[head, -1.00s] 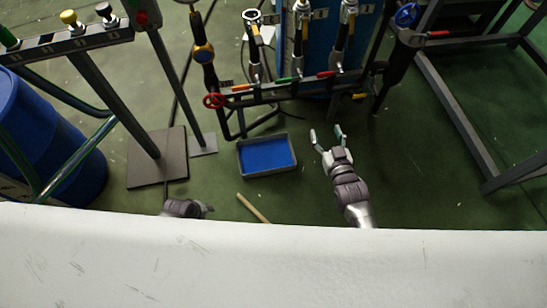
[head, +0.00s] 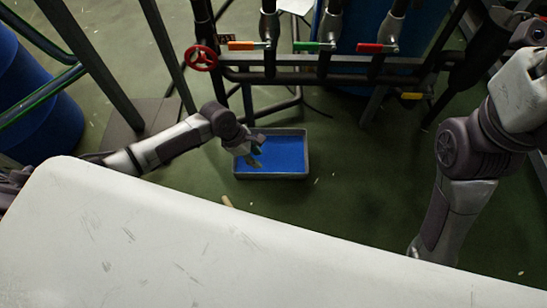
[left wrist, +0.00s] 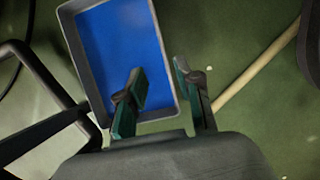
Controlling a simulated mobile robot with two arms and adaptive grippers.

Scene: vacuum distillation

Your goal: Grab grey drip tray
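The grey drip tray (head: 270,177) lies on the green floor in front of the pipe frame, with a blue inside. My left gripper (head: 253,150) reaches over its left side from the left. In the left wrist view the tray (left wrist: 168,52) fills the upper middle. There my left gripper (left wrist: 160,68) is open, one finger over the blue inside and the other outside the wall, with the wall between them. Neither finger clearly touches it. My right arm comes down at the right of the head view; its gripper is hidden.
A pipe frame with a red handwheel (head: 201,58) stands behind the tray. A wooden stick (left wrist: 257,70) lies on the floor near the tray. A blue barrel (head: 38,115) stands at the left. The floor right of the tray is clear.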

